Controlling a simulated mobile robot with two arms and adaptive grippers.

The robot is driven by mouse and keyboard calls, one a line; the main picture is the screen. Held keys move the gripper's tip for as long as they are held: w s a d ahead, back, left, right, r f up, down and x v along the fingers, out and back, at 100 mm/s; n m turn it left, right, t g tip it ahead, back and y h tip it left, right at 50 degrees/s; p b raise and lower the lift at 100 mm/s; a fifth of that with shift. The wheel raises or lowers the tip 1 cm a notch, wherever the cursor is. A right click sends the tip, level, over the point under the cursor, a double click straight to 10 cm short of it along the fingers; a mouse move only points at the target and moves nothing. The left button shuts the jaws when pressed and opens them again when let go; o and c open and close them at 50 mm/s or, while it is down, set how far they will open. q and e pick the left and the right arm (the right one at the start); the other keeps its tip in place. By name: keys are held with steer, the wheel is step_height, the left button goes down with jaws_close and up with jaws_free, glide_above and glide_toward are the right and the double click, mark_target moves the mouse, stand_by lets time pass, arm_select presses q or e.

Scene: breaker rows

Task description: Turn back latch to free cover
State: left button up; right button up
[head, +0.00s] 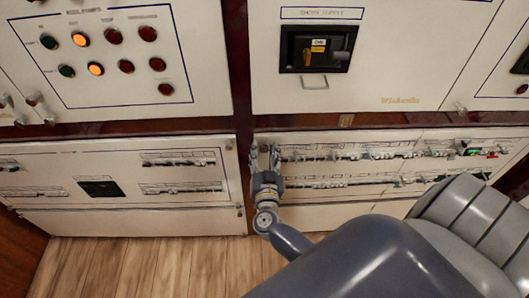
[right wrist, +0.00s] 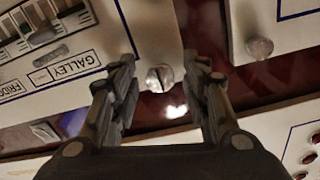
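My right gripper (head: 264,158) is at the upper left corner of the lower right breaker cover (head: 330,217) in the head view. In the right wrist view the gripper (right wrist: 162,85) is open, with its two dark fingers apart. A round silver slotted latch (right wrist: 160,78) shows between the fingers, at the corner of the white cover (right wrist: 95,80) marked GALLEY. No clear contact between the fingers and the latch shows. In the head view the gripper hides this latch. My left gripper is in neither view.
A second silver knob (right wrist: 260,48) sits on the neighbouring panel, across a dark red frame strip (right wrist: 205,30). The lower left breaker panel (head: 120,210) is beside it. Above are the lamp panel (head: 118,60) and the shore supply panel (head: 390,80). Wooden floor (head: 150,265) lies below.

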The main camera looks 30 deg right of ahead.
jaws_close()
steer(key=shift+m, duration=0.4)
steer(key=m, duration=0.2)
steer(key=shift+m, duration=0.4)
steer(key=m, duration=0.3)
steer(key=shift+m, duration=0.3)
steer(key=m+b, duration=0.1)
steer(key=m, duration=0.4)
steer(key=shift+f, duration=0.1)
steer(key=m+b, duration=0.1)
steer(key=m, duration=0.4)
steer(key=shift+m+b, duration=0.3)
steer(key=shift+b, duration=0.05)
